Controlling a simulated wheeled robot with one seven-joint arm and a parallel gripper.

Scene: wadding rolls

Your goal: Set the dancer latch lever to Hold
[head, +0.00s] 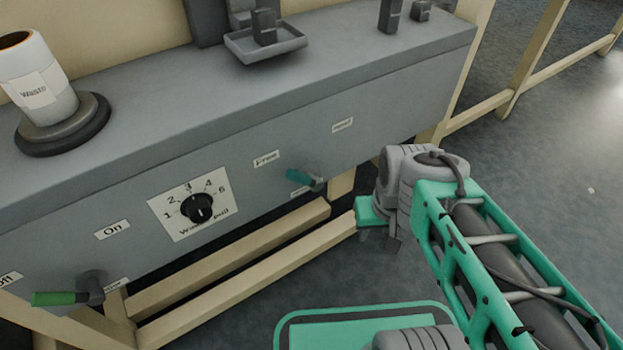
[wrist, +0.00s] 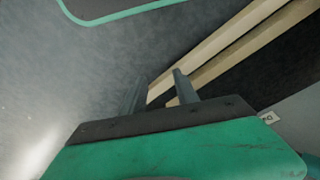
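The dancer latch lever appears to be the small teal lever (head: 304,178) on the front of the grey cabinet. Its handle points left from its pivot, on the side of the "Free" label (head: 266,159). Another label (head: 343,125), up and right of the lever, is blurred but seems to read "Hold". My gripper (head: 378,236) is right of and below the lever, apart from it. In the wrist view my gripper (wrist: 158,86) has two grey fingers with a gap between them and nothing held.
A numbered dial (head: 197,208) sits left of the lever. A green-handled lever (head: 62,297) is at the lower left. A waste cup (head: 38,75) and a grey tray (head: 265,45) stand on the cabinet top. Wooden beams (head: 245,262) run below the cabinet. The floor at right is clear.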

